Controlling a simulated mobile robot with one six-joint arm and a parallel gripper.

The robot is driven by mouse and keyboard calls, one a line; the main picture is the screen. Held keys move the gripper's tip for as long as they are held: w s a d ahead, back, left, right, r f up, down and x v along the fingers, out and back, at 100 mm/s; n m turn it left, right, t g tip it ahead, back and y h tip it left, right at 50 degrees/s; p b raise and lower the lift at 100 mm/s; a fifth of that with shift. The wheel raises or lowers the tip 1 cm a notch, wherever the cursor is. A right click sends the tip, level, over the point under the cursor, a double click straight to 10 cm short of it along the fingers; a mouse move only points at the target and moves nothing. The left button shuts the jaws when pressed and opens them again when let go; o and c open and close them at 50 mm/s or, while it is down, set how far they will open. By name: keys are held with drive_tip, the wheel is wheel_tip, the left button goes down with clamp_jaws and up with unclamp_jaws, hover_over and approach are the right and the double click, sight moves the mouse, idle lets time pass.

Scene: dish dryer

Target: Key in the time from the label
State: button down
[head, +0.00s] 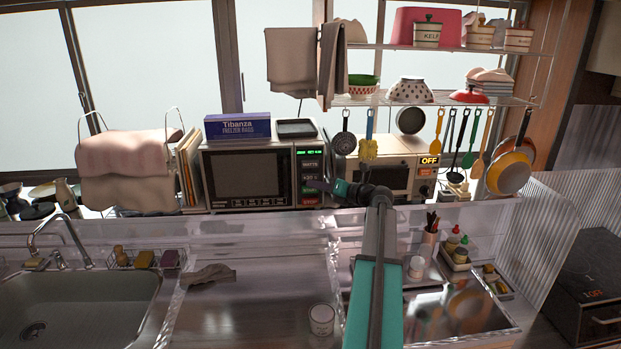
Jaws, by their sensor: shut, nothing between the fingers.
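The microwave (247,174) stands on the back counter, its dark door closed. Its control panel (310,165) is on the right side, with a small green-lit display at the top, a button row marked WATTS and a red STOP button (309,202) at the bottom. My gripper (326,186) is shut and empty, at the panel's right edge beside the lower buttons. I cannot tell whether it touches the panel. A white tub (321,319) with small dark print stands on the steel counter at the front; its print is too small to read.
A blue freezer-bag box (237,127) and a dark tray (296,128) lie on the microwave. A toaster oven (385,166) marked OFF stands to the right, with utensils hanging before it. The sink (75,305) is at left; much of the middle counter is clear.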

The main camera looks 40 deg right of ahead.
drive_tip(key=s+a, duration=0.1)
drive_tip(key=s+a+p, duration=0.1)
drive_tip(key=shift+s+a, duration=0.1)
drive_tip(key=shift+s, duration=0.2)
idle(1.1)
